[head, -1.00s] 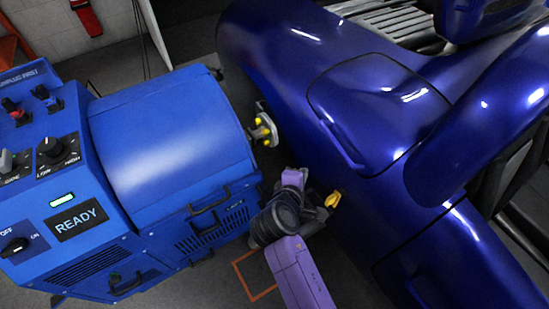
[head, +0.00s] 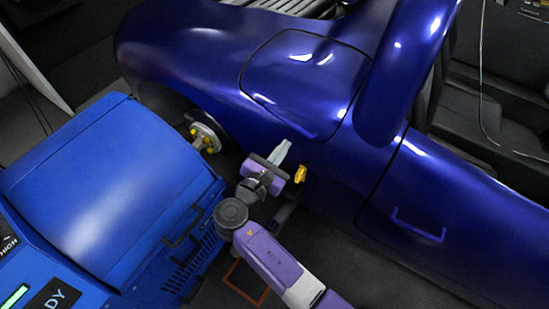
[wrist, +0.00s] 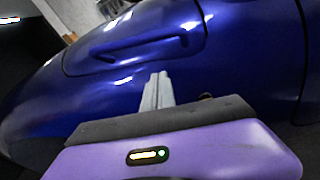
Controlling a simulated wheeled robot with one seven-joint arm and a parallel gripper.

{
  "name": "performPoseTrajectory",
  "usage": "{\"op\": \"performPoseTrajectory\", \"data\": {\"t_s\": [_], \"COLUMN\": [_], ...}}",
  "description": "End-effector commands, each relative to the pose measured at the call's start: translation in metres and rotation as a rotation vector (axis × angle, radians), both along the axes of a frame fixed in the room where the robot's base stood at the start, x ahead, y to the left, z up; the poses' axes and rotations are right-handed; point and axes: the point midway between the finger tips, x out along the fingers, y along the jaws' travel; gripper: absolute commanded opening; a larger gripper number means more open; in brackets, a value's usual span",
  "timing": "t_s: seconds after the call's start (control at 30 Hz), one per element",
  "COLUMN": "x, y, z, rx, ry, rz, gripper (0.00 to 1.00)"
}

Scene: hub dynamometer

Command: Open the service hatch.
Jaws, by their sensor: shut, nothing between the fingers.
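The hatch (head: 303,72) looks to be the outlined blue panel on the car's rear body, lying flush and closed. A blue bar handle (head: 285,113) runs along its lower edge. The handle also shows in the wrist view (wrist: 140,42), above and just beyond my fingers. My gripper (head: 284,148) is shut and empty, its pale fingers together and pointing up towards the panel's lower edge. In the wrist view my gripper (wrist: 157,85) sits below the handle, apart from it.
A yellow knob-like piece (head: 300,174) is close right of my gripper. The hub (head: 204,138) with yellow studs is to the left, beside the blue dynamometer (head: 110,185). The car door (head: 450,200) with its own handle is at right. Dark floor shows below.

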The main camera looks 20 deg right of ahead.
Motion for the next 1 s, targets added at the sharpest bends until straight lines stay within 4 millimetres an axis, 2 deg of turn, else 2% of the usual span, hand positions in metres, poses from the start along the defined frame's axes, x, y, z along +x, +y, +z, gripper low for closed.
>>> {"op": "performPoseTrajectory", "data": {"t_s": [0.17,0.2,0.23,0.43,1.0], "x": [0.022,0.018,0.016,0.01,0.008], "y": [-0.027,-0.023,-0.022,-0.022,-0.022], "z": [-0.006,0.007,0.012,0.03,0.037], "rx": [0.002,0.002,0.002,0.002,0.004], "ry": [0.0,-0.003,-0.004,-0.001,0.001], "rz": [-0.003,0.003,0.002,0.002,0.001], "gripper": [0.0,0.0,0.0,0.0,0.0]}}
